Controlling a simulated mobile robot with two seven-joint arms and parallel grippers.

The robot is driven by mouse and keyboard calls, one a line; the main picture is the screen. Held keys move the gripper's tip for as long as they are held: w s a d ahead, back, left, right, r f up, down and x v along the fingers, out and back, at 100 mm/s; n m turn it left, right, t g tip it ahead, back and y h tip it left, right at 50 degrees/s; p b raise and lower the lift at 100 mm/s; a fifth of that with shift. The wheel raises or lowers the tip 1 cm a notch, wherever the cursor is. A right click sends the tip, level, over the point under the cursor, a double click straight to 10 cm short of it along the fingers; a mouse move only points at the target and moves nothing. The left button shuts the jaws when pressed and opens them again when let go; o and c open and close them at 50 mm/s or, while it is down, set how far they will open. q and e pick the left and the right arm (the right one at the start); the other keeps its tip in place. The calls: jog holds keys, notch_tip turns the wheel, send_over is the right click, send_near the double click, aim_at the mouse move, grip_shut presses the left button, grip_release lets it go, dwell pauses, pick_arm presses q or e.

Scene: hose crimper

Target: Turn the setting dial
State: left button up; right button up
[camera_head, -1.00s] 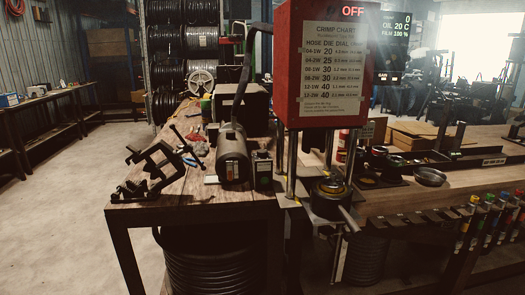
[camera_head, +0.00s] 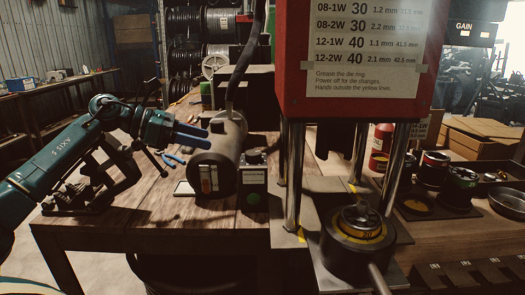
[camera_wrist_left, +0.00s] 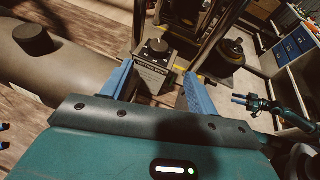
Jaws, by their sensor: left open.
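The setting dial is a black knob (camera_head: 255,157) on top of a small dark box (camera_head: 254,182) with a green dot on its front, right of the grey cylinder. In the left wrist view, the knob (camera_wrist_left: 157,46) and its labelled box (camera_wrist_left: 150,76) appear beyond and between my fingertips. My left gripper (camera_head: 205,137) is open and empty, its blue fingers at the cylinder in the head view, left of the dial and apart from it. It also shows in the left wrist view (camera_wrist_left: 159,72). My right gripper (camera_wrist_left: 243,101) is small at that view's right; its opening is unclear.
The grey cylinder (camera_head: 218,160) stands close left of the dial box. The red crimper head (camera_head: 350,40) on steel posts and the round die unit (camera_head: 358,240) are to the right. Bare wood shows at the front.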

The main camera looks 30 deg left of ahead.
aim_at(253, 152)
pick_arm(q)
jog(key=p+x, duration=0.4)
jog(key=x, duration=0.7)
jog(key=shift+w+d+f, duration=0.15)
jog(key=shift+w+d, duration=0.1)
jog(key=shift+w+d+f, duration=0.2)
jog(key=shift+w, duration=0.05)
pick_arm(e)
jog(key=shift+s+d+r+n, duration=0.1)
jog(key=shift+r+n, duration=0.15)
jog(key=shift+r, duration=0.35)
jog(key=shift+s+d+r+n, duration=0.1)
jog(key=shift+r+n, duration=0.15)
jog(key=shift+r, duration=0.35)
